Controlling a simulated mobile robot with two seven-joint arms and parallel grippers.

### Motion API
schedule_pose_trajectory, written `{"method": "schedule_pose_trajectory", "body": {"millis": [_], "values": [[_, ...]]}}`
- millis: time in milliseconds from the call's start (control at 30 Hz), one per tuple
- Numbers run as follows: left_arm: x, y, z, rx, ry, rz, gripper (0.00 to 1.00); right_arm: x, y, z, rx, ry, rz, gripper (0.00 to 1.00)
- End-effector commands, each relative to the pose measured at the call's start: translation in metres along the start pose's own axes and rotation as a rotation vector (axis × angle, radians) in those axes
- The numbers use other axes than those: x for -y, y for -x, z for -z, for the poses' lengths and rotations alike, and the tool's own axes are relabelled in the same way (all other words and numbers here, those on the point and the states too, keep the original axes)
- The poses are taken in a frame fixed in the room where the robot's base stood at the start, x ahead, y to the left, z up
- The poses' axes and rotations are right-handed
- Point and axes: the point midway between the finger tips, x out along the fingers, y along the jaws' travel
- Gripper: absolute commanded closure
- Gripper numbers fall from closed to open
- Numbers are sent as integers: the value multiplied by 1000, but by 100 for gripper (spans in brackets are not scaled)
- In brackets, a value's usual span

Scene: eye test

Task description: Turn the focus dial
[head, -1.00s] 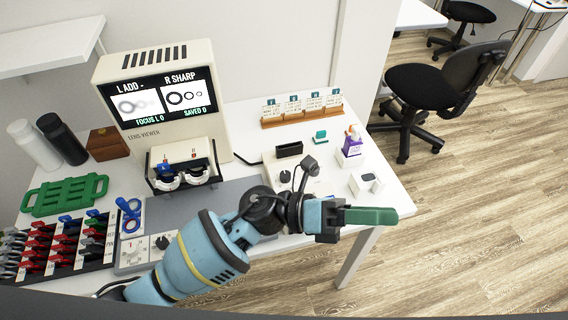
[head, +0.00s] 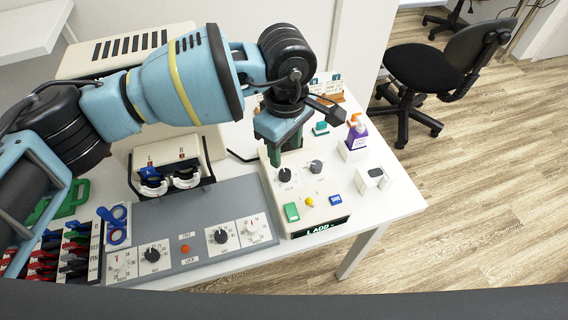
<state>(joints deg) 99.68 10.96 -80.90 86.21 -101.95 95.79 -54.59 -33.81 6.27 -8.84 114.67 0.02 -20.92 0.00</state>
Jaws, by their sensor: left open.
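My left gripper (head: 284,156) points down with green fingers, open and empty, above the cream control box (head: 275,203). Its fingertips are right over or just behind the box's left black dial (head: 285,175); I cannot tell whether they touch it. A second dark dial (head: 316,167) stands to its right. The grey panel (head: 200,205) has two more black dials, one at left (head: 152,254) and one at right (head: 220,236). The labels are too small to tell which one is the focus dial. My right gripper is not in view.
The box also has a green button (head: 291,212), a yellow button (head: 309,202) and a blue button (head: 335,200). The lens holder (head: 170,165) stands at left. My arm hides the viewer's screen.

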Motion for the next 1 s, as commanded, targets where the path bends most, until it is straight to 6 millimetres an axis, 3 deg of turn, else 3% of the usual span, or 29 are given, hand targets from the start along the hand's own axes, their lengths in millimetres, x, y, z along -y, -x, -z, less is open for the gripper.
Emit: {"method": "schedule_pose_trajectory", "body": {"millis": [267, 700, 1000], "values": [[0, -6, 2, -6, 0, 1, 53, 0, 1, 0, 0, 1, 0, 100], [0, -65, 1, -3, 1, 2, 53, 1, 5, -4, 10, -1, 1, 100], [0, -78, 1, -4, 0, 0, 53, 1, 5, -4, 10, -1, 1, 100]]}}
